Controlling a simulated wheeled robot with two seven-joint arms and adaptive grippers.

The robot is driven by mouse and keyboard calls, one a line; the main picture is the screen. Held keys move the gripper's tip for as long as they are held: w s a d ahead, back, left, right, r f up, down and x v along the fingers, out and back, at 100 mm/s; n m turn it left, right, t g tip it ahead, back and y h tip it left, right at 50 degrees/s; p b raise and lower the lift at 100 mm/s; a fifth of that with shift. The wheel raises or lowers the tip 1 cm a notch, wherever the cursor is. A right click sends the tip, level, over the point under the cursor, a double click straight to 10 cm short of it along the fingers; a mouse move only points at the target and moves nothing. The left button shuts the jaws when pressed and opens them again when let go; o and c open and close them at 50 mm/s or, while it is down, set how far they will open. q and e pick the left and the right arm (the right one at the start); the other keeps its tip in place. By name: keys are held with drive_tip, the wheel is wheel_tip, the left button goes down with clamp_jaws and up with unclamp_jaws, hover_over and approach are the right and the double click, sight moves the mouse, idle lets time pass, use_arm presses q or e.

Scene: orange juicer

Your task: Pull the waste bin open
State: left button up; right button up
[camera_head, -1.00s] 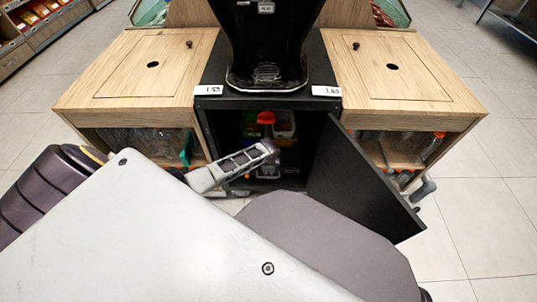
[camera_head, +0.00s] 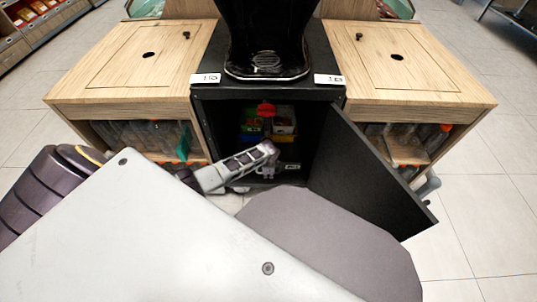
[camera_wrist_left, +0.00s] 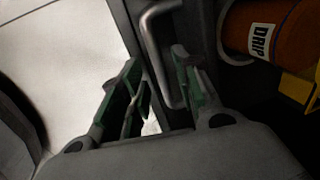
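The black cabinet (camera_head: 200,130) under the machine stands open, its door (camera_head: 365,170) swung out to the right. My left gripper (camera_head: 270,172) is low in the opening, small and partly hidden in the head view. In the left wrist view, its green-padded fingers (camera_wrist_left: 157,60) are apart. A metal bar handle (camera_wrist_left: 155,38) on a dark panel, apparently the waste bin's front, lies between the fingertips, nearer the right finger. I cannot tell whether they touch. The bin's body is not clearly visible in the head view. I do not make out my right gripper.
A red-orange container marked DRIP (camera_wrist_left: 262,30) is close to the right finger; a red item shows inside the cabinet (camera_head: 265,110) above coloured boxes (camera_head: 283,122). Wooden counters (camera_head: 120,100) flank the cabinet. Tiled floor (camera_head: 490,220) is clear at right.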

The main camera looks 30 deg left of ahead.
use_arm(q)
drive_tip(key=shift+f, duration=0.2)
clamp_jaws()
idle(0.4)
